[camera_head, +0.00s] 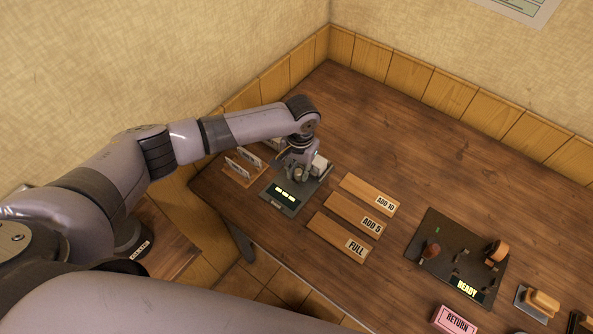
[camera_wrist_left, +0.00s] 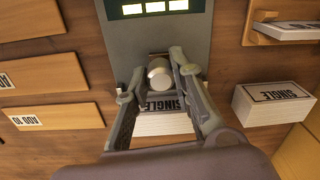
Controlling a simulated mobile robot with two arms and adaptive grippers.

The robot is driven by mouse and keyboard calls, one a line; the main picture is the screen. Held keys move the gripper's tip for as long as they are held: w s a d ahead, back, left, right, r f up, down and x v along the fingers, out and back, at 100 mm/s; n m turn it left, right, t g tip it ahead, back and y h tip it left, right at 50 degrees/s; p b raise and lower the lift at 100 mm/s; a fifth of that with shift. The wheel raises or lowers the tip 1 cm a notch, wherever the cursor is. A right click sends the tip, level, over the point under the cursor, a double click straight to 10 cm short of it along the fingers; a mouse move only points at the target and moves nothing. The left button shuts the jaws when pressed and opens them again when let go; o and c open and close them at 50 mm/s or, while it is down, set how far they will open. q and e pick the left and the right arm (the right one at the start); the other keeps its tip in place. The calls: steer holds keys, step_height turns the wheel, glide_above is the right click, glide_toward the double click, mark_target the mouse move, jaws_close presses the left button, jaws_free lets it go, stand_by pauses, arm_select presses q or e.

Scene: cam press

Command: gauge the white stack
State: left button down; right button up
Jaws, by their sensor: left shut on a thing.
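The gauge (camera_head: 283,210) is a dark plate with a lit display, on the table left of centre. It also shows at the top of the left wrist view (camera_wrist_left: 185,45). A white stack (camera_wrist_left: 163,123) marked SINGLE lies at the gauge, seen between my fingers. In the head view the stack (camera_head: 320,164) is partly hidden by my gripper. My left gripper (camera_wrist_left: 160,70) is shut on a pale round knob (camera_wrist_left: 159,76) of the gauge, beside the stack. In the head view this gripper (camera_head: 299,172) points down over the gauge.
Another stack marked SINGLE (camera_wrist_left: 272,104) and a wooden rack with cards (camera_head: 242,167) are close to the gauge. Wooden trays ADD 10 (camera_head: 362,186), ADD 5 (camera_head: 345,208) and FULL (camera_head: 330,229) lie to the right. A dark press board reading READY (camera_head: 435,235) stands farther right. The back table is clear.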

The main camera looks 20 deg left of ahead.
arm_select(q)
steer(key=c, duration=1.4)
jaws_free()
steer(key=shift+o, duration=0.2)
step_height(320, 180, up, 12)
steer(key=shift+d, duration=0.1)
